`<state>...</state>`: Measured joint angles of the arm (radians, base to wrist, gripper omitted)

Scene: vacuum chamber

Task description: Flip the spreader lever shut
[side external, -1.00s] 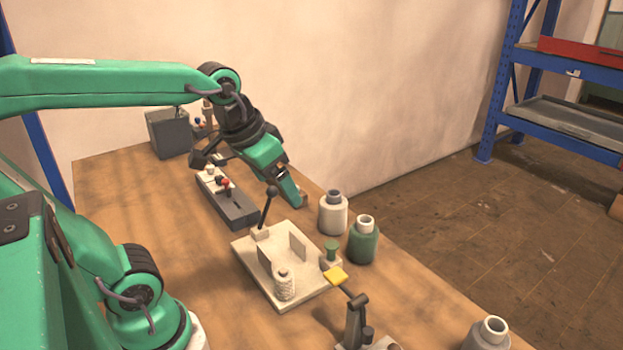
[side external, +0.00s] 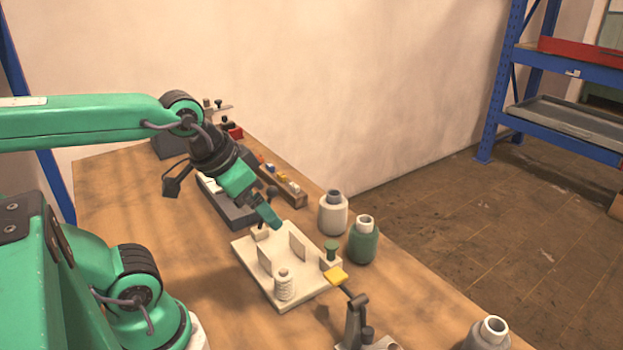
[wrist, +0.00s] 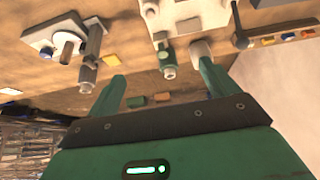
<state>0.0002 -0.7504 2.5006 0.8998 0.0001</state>
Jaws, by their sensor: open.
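The cream fixture (side external: 270,285) stands on the bench with two upright plates and a wound spool. A dark lever with a ball knob (side external: 272,191) rises at its far-left corner; I take it for the spreader lever. My gripper (side external: 271,218) is in front of the lever and hides most of its rod. I cannot tell if they touch in the side view. In the wrist view, the two green fingers are spread apart (wrist: 163,70) with nothing gripped. A dark lever with a ball end (wrist: 241,38) shows there, to the right of the right finger.
A white bottle (side external: 333,215) and a green bottle (side external: 364,243) stand right of the fixture. A yellow-tipped dark lever on a stand (side external: 354,325) is in front. A grey block (side external: 235,212) and a wooden rack (side external: 287,189) lie behind.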

